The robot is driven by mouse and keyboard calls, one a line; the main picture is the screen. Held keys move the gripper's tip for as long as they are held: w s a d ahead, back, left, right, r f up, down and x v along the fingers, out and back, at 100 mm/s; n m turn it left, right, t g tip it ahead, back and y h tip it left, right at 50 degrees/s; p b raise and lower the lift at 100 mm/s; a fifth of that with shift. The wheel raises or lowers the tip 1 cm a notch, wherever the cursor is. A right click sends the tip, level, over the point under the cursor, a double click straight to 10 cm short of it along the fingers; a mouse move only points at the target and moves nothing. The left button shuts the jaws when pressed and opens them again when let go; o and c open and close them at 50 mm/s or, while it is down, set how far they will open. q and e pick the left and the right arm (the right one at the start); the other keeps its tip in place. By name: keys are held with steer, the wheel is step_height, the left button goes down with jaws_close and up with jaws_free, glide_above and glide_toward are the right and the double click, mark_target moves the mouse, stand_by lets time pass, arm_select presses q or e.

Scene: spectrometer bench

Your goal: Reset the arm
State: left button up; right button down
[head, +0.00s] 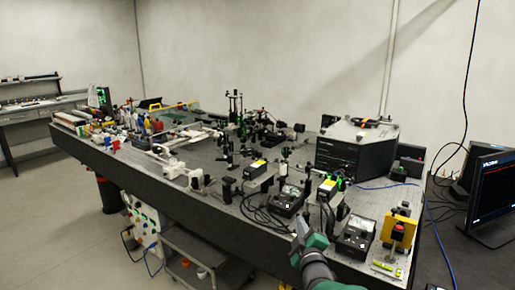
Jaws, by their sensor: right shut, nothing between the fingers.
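My right gripper (301,227) is in the lower middle of the head view, at the front edge of the optical bench (222,205). Its fingers are together with nothing between them. My green and grey right arm (316,262) comes up from the bottom edge. The fingertips appear close to the black cables and a meter box on the bench; I cannot tell whether they touch anything. My left gripper does not show.
Black meter boxes (356,236) and a yellow post with a red button (399,228) stand right of the gripper. Optic mounts (228,150) crowd the bench middle. A large black instrument (340,158) stands behind. A monitor (490,195) is at right. Floor at left is clear.

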steer(key=s+d+f+m+g+h, duration=0.1)
steer(key=s+d+f+m+g, duration=0.25)
steer(key=s+f, duration=0.3)
steer(key=s+d+f+m+g, duration=0.25)
steer(key=s+f+g, duration=0.2)
steer(key=s, duration=0.35)
steer(key=s+f+m+g, duration=0.3)
steer(key=s+f+g, duration=0.15)
steer(key=s, duration=0.75)
steer(key=s+f+m+g, duration=0.3)
steer(key=s+f, duration=0.2)
steer(key=s, duration=0.7)
steer(key=w+p+v, duration=0.1)
steer(key=p+v, duration=1.2)
steer(key=shift+w+d+r, duration=0.2)
steer(key=shift+w+d, duration=0.1)
steer(key=shift+d, duration=0.1)
